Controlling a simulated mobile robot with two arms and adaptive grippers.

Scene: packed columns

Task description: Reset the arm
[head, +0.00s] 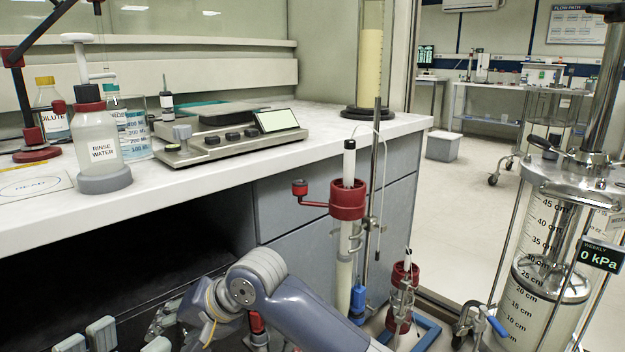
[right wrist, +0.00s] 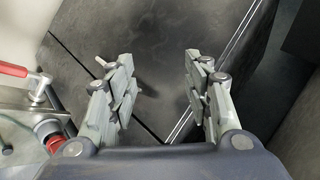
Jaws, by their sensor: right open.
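My right arm reaches in from the bottom of the head view and bends left at a pale grey joint. My right gripper (head: 165,318) is low in front of the dark space under the bench, partly cut off by the frame. In the right wrist view, my right gripper (right wrist: 162,100) has its two fingers wide apart. Nothing is between them, and dark panels with a pale seam lie beyond. Light grey finger pads show at the lower left of the head view; I cannot tell whether they belong to my left gripper.
A white bench (head: 225,175) holds a rinse water bottle (head: 98,140) and a balance-like instrument (head: 225,135). A column with a red collar (head: 347,200) and a smaller red-collared column (head: 402,290) stand close right of my arm. A large graduated column (head: 545,290) stands at right. Open floor lies behind.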

